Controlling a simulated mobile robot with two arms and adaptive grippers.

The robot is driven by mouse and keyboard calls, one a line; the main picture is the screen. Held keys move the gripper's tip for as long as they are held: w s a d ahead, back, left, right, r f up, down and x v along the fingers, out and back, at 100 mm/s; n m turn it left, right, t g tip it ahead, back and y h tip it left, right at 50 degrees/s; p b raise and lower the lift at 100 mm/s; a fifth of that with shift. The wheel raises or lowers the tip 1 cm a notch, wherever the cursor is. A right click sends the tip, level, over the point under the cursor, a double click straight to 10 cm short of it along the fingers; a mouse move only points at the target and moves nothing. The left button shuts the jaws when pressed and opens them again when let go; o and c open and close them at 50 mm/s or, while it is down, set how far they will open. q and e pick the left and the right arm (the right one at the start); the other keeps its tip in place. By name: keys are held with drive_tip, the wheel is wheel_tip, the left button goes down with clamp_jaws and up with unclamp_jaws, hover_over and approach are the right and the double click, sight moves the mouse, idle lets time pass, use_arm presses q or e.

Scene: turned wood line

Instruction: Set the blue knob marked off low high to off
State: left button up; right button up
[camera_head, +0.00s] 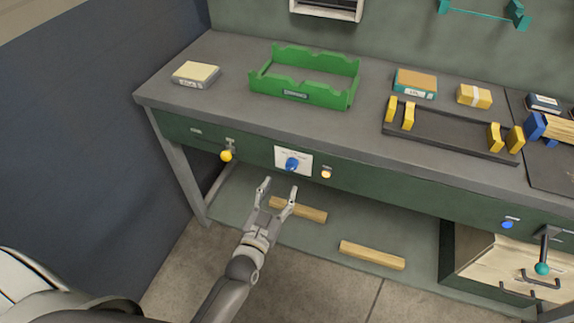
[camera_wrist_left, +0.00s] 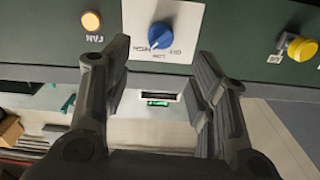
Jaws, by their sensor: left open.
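The blue knob (camera_head: 292,164) sits on a white plate (camera_head: 305,155) on the green front of the bench. In the left wrist view the knob (camera_wrist_left: 160,36) shows upside down on its plate (camera_wrist_left: 185,15), with small lettering around it. My left gripper (camera_head: 277,188) is open and empty, just below and in front of the knob. In the left wrist view its two fingers (camera_wrist_left: 163,75) stand apart on either side of the knob, not touching it. My right gripper is not in view.
A yellow knob (camera_head: 226,155) is left of the plate, and a lit amber button (camera_head: 326,174) is right of it. A green tray (camera_head: 270,88) and a black rack (camera_head: 440,135) stand on the bench. Wooden bars (camera_head: 372,254) lie on the lower shelf.

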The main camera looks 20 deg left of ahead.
sight(289, 169)
use_arm(q)
drive_tip(key=w, duration=0.7)
drive_tip(key=shift+w+d, duration=0.1)
drive_tip(key=shift+w, duration=0.2)
drive_tip(key=shift+w+f, duration=0.1)
drive_tip(key=shift+w, duration=0.6)
drive_tip(key=c, duration=0.8)
drive_tip(key=shift+c, duration=1)
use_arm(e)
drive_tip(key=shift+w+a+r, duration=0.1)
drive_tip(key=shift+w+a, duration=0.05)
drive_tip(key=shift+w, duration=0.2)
